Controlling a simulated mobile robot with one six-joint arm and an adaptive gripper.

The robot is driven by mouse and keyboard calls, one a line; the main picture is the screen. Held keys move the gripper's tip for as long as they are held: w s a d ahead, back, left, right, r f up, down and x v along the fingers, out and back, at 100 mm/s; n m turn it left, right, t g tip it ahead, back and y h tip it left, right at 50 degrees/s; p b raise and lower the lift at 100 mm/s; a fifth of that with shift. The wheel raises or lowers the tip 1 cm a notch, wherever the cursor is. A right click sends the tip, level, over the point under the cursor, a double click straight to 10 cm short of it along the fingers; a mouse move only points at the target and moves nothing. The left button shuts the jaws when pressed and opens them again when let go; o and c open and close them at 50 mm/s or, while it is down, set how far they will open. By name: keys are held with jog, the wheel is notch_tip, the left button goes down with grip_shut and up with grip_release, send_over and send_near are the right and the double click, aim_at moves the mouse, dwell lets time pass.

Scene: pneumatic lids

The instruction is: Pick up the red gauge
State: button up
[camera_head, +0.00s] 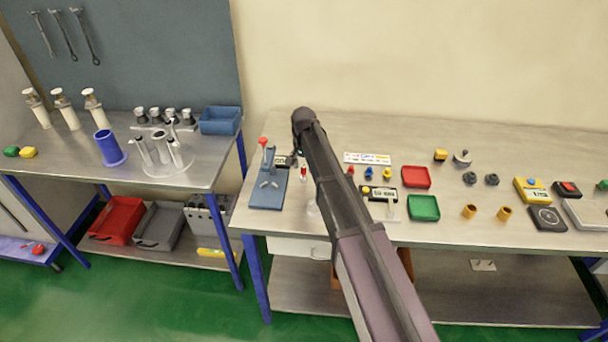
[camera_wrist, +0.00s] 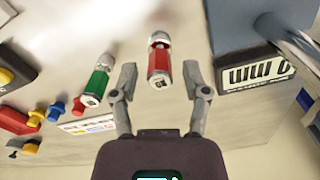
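The red gauge (camera_wrist: 159,62), a small red cylinder with a silver cap and a pale label end, lies ahead of and between my fingertips in the wrist view. It also shows as a small red and white piece (camera_head: 303,172) on the right-hand workbench, just right of the blue press stand. My gripper (camera_wrist: 160,76) is open, one finger to each side of the gauge's near end, with visible gaps and no clear contact. In the head view my arm hides most of the gripper. A similar green gauge (camera_wrist: 97,81) lies left of my left finger.
The blue stand (camera_head: 268,190) with its mm display (camera_wrist: 257,73) is close on my right in the wrist view. Small red, blue and yellow knobs (camera_wrist: 55,110) lie to the left there. Red (camera_head: 416,177) and green (camera_head: 424,208) trays sit further right on the bench.

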aim_at(304, 166)
jog(key=shift+d, duration=0.1)
grip_shut()
jog(key=shift+r, duration=0.1)
notch_tip(304, 166, up, 3)
jog(key=p, duration=0.3)
jog(key=shift+r+p, duration=0.2)
jog(key=shift+p, duration=0.1)
jog(key=s+d, duration=0.2)
jog(key=s, duration=0.5)
jog(key=s+d+r+p, duration=0.1)
jog(key=s+d, duration=0.1)
jog(key=s, duration=0.6)
jog(key=shift+d+r, duration=0.2)
jog(key=shift+d, duration=0.2)
jog(key=shift+s, duration=0.15)
